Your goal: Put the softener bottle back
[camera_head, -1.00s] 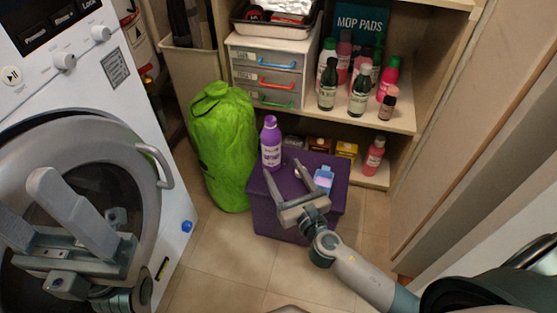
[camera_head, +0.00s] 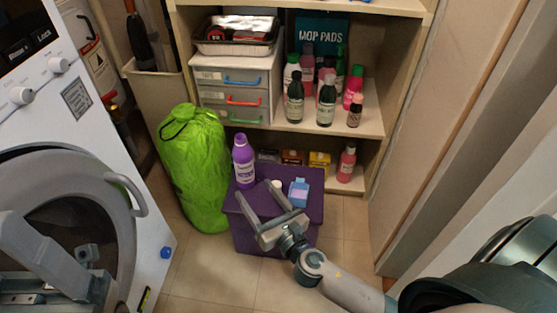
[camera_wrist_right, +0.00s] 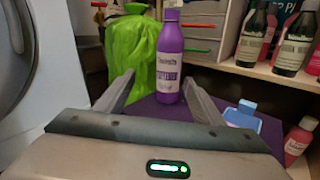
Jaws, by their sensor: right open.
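A purple bottle with a white label, which looks like the softener bottle (camera_head: 244,163), stands upright on a purple box (camera_head: 275,238). In the right wrist view the purple bottle (camera_wrist_right: 169,62) stands beyond and between my open fingers, apart from them. My right gripper (camera_head: 262,202) is open and empty, just above the front of the box top; it also shows in the right wrist view (camera_wrist_right: 158,98). My left gripper (camera_head: 45,265) is at the lower left in front of the washing machine, partly cut off by the picture edge.
A small blue bottle (camera_head: 299,192) stands on the box, right of the purple bottle. A green bag (camera_head: 197,170) is left of the box. Several bottles stand on the shelf (camera_head: 290,123) behind, beside a drawer unit (camera_head: 232,102). A washing machine (camera_head: 120,215) is at the left.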

